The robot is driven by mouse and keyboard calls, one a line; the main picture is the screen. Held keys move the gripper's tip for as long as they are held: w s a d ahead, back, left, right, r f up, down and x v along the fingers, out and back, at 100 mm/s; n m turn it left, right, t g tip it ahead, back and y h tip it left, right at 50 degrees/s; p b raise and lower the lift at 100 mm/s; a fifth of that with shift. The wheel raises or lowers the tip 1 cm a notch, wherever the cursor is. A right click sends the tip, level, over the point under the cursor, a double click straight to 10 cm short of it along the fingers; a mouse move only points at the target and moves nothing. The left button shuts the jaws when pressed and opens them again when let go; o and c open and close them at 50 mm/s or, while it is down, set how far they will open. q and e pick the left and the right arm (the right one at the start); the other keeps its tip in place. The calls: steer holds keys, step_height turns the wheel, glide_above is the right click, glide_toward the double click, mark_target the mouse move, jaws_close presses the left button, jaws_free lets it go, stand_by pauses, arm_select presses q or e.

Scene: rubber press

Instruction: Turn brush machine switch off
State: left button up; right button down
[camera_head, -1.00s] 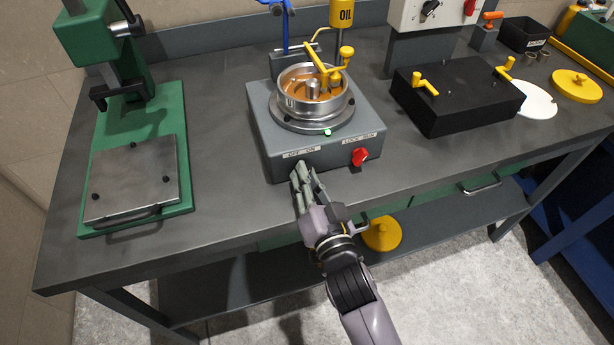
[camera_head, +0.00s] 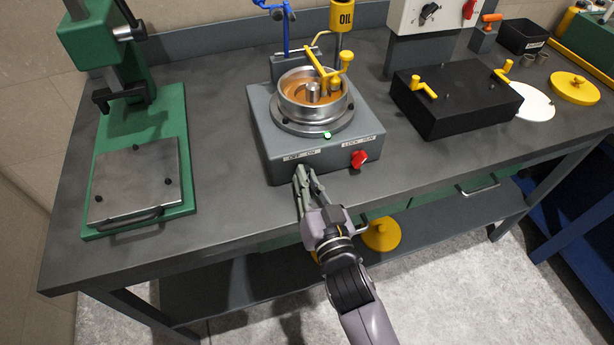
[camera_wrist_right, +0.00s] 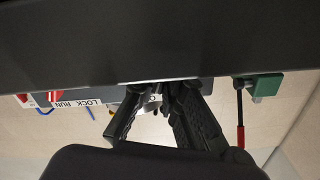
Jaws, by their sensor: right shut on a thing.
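The brush machine (camera_head: 335,158) is a grey box with a round metal bowl on top, standing near the front edge of the workbench. Its front carries an OFF/ON label (camera_head: 300,154) at the left and a LOCK/RUN label with a red knob (camera_head: 359,159) at the right. My right gripper (camera_head: 302,172) is at the front face just below the OFF/ON label, shut on the switch there. The fingers hide the switch, so its position cannot be seen. In the right wrist view the fingers (camera_wrist_right: 165,108) reach the machine's front, with the red knob (camera_wrist_right: 52,97) to the left. My left gripper is not in view.
A green press (camera_head: 140,190) stands at the left. A black box with yellow handles (camera_head: 455,105) and a white disc (camera_head: 537,103) are at the right. A yellow cone (camera_head: 381,235) sits on the lower shelf. The bench between press and machine (camera_head: 222,130) is clear.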

steer(key=n+p, duration=0.2)
steer(key=n, duration=0.2)
steer(key=shift+r+n, duration=0.1)
steer(key=shift+n, duration=0.2)
steer(key=shift+n+p, duration=0.7)
steer(key=shift+n, duration=1.9)
steer(key=shift+d, duration=0.1)
steer(key=c, duration=1.7)
jaws_free()
steer(key=shift+o, duration=0.2)
steer(key=shift+s+d+f, duration=0.1)
steer(key=shift+s+f, duration=0.1)
steer(key=shift+s, duration=0.25)
steer(key=v, duration=1.1)
steer(key=shift+r, duration=0.15)
